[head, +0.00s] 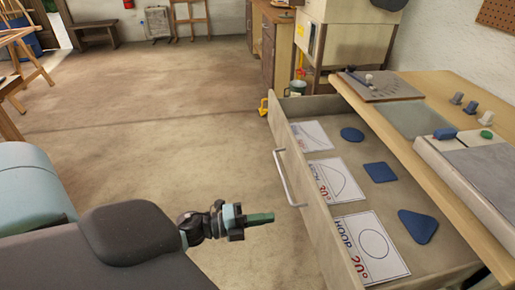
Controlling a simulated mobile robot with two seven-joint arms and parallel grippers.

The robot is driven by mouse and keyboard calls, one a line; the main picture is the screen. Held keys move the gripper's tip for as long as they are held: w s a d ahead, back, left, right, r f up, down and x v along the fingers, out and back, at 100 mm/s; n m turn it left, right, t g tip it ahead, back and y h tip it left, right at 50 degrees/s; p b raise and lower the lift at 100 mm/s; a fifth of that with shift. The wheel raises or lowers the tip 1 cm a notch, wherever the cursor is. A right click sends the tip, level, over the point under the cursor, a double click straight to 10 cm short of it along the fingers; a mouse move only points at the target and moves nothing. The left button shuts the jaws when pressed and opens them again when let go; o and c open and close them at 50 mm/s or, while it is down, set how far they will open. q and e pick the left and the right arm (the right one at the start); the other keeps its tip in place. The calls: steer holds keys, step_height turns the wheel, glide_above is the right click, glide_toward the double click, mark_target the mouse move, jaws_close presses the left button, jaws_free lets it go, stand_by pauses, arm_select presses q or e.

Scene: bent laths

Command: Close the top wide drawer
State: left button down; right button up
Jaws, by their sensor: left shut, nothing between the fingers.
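The top wide drawer (326,208) is pulled out from under the wooden worktop on the right. Its front has a long metal bar handle (285,178) facing left. Inside lie printed cards (335,180) with drawn shapes and blue flat pieces: a round one (352,134), a square one (381,172) and a rounded triangle (418,226). My left gripper (262,218) is shut and empty, to the left of the drawer front and apart from the handle in the picture. My right gripper is not in view.
The worktop (430,90) carries a pale device (475,160), a grey panel (417,118) and small knobs (464,101). A green bucket (297,88) and a yellow object (264,106) stand beyond the drawer. The floor left of the drawer is clear. A wooden bench (95,32) is far back.

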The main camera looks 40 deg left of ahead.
mark_target(310, 212)
arm_select(q)
steer(key=x, duration=0.9)
steer(key=shift+w+d+p, duration=0.2)
steer(key=shift+p, duration=0.2)
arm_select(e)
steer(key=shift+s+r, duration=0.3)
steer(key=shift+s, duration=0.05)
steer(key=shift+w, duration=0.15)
